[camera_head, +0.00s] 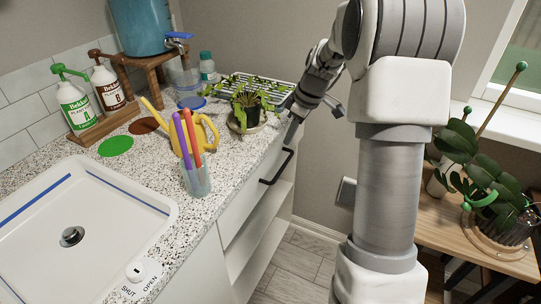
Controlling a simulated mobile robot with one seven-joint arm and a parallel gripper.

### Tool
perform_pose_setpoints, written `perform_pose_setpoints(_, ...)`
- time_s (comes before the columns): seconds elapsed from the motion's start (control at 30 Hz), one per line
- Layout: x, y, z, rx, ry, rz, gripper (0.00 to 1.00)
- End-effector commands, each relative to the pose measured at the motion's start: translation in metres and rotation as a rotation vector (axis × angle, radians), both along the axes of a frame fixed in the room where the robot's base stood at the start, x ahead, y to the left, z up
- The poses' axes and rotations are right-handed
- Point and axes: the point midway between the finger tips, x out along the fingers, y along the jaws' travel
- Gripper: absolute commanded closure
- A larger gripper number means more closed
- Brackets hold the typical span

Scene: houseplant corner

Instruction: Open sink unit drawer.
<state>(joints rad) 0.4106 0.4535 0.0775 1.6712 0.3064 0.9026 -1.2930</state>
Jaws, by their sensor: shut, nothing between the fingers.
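The sink unit has a speckled countertop with a white basin (105,222) at the left. Its white drawer (243,190) is below the counter edge, facing right, with a black bar handle (277,168). The drawer front looks flush with the unit. My gripper (291,133) points down at the far end of the drawer front, just above and beyond the handle. It looks shut and empty, apart from the handle as far as I can tell. The fingertips are small and dark here, so exact contact is unclear.
An open shelf (262,232) is under the drawer. A wooden plant table (450,222) is at the right. Floor (300,262) shows between.

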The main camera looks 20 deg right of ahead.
Motion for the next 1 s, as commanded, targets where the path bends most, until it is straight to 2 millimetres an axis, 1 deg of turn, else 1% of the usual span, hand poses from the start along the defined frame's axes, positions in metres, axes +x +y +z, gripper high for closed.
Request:
perform_pose_setpoints(0.03,0.003,-0.003,-0.007,0.003,0.000,0.008,1.00)
perform_pose_setpoints(0.1,0.005,-0.004,-0.012,0.005,-0.001,0.015,1.00)
perform_pose_setpoints(0.17,0.006,-0.004,-0.016,0.004,-0.001,0.020,1.00)
perform_pose_setpoints(0.27,0.008,-0.001,-0.028,0.006,0.000,0.020,1.00)
perform_pose_setpoints(0.5,0.017,0.009,-0.071,0.005,0.001,0.019,1.00)
perform_pose_setpoints(0.6,0.021,0.013,-0.086,0.005,0.001,0.019,1.00)
perform_pose_setpoints(0.7,0.023,0.015,-0.097,0.005,0.000,0.019,1.00)
perform_pose_setpoints(0.83,0.025,0.017,-0.104,0.004,-0.002,0.017,1.00)
perform_pose_setpoints(1.0,0.026,0.017,-0.105,0.004,-0.003,0.017,1.00)
